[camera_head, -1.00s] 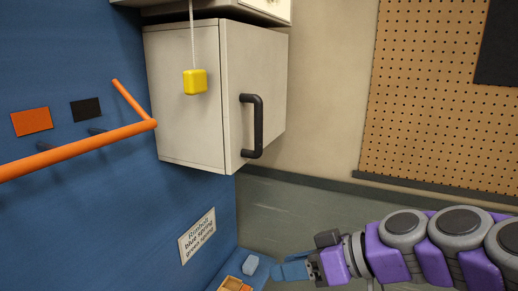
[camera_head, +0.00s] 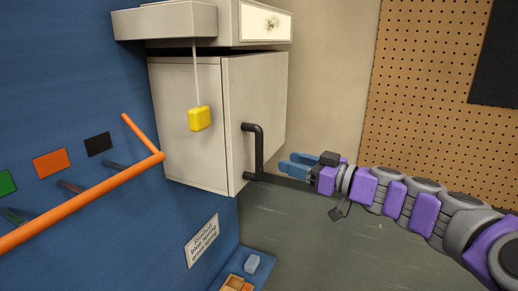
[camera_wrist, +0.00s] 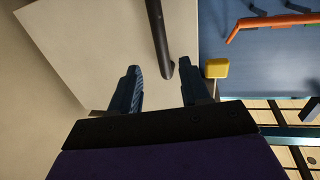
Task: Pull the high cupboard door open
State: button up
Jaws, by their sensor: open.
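The high cupboard (camera_head: 187,130) is a pale box on the blue wall. Its door (camera_head: 274,95) looks shut and carries a black bar handle (camera_head: 259,140) on its left side. My gripper (camera_head: 284,162) is open and empty, just right of the handle's lower part in the head view, with blue fingers pointing at it. In the wrist view the handle (camera_wrist: 157,30) comes down from the top edge, and its end lies between and beyond the two fingertips (camera_wrist: 161,76). I see no contact between fingers and handle.
A yellow block (camera_head: 200,118) hangs on a cord before the cupboard's side. An orange rail (camera_head: 90,204) runs along the blue wall (camera_head: 60,80). A pegboard (camera_head: 420,110) is at right. The space below the door is clear.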

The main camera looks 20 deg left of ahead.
jog(key=p, duration=0.3)
send_over(258, 172)
jog(key=w, duration=0.1)
jog(key=shift+w+a, duration=0.1)
jog(key=shift+a, duration=0.1)
grip_shut()
dwell(0.4)
